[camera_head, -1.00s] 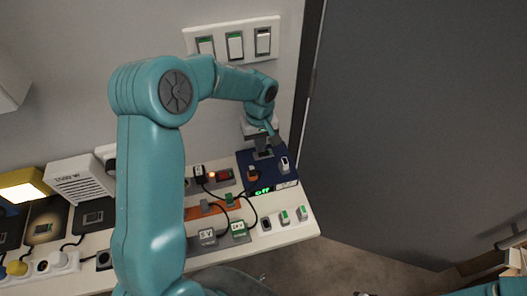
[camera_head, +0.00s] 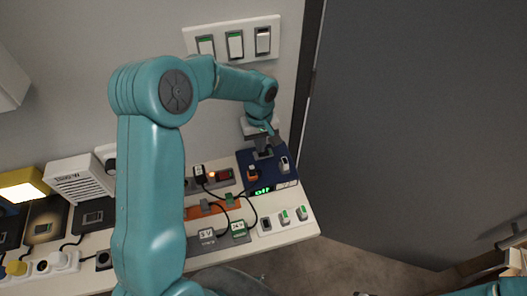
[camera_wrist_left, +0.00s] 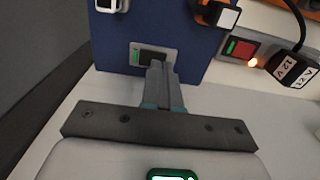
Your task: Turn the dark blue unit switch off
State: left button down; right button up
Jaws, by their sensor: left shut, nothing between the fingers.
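The dark blue unit (camera_head: 278,178) stands at the right end of the white shelf. A green display on its front edge (camera_head: 262,190) reads "off". My left gripper (camera_head: 272,139) is over the unit's back part. In the left wrist view the dark blue unit (camera_wrist_left: 195,50) carries a dark switch (camera_wrist_left: 151,57) in a grey plate, with a green mark at its left. My left gripper (camera_wrist_left: 156,68) is shut and empty, its tips at the switch and partly covering it. Whether they touch is unclear.
A red switch (camera_wrist_left: 243,49) with a glowing light sits on a neighbouring strip. A black plug (camera_wrist_left: 291,68) and cables are beside it. A wall plate with three switches (camera_head: 235,45) is above. A grey door (camera_head: 420,130) stands right of the shelf.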

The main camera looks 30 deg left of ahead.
pick_arm(q)
jog(key=shift+f+b, duration=0.75)
jog(key=shift+f, duration=0.15)
jog(key=shift+r, duration=0.1)
jog(key=shift+r+p, duration=0.6)
jog(key=shift+r, duration=0.15)
jog(key=shift+r+p, duration=1.65)
jog(key=shift+r, duration=1.15)
jog(key=shift+f, duration=0.1)
